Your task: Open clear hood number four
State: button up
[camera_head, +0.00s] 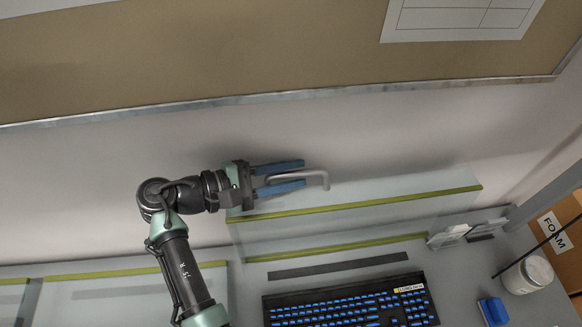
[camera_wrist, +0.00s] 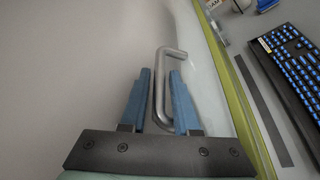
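The clear hood (camera_head: 430,187) is a see-through panel with a yellow-green front strip, seen behind the keyboard in the head view. It appears raised toward the wall, with a second yellow-green strip (camera_head: 335,248) below it. Its bent grey metal handle (camera_head: 319,175) stands at its upper left side. The strip (camera_wrist: 255,112) lies to the right.
A black keyboard with blue keys (camera_head: 350,305) lies below the hood. Other panels with yellow-green strips (camera_head: 130,270) are at the lower left. A white jar (camera_head: 528,275), a blue block (camera_head: 493,312) and a box marked FOAM (camera_head: 555,228) stand at right. The wall is close behind my gripper.

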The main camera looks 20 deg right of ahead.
jog(key=shift+d, duration=0.1)
grip_shut()
jog(key=shift+f, duration=0.1)
dwell(1.3)
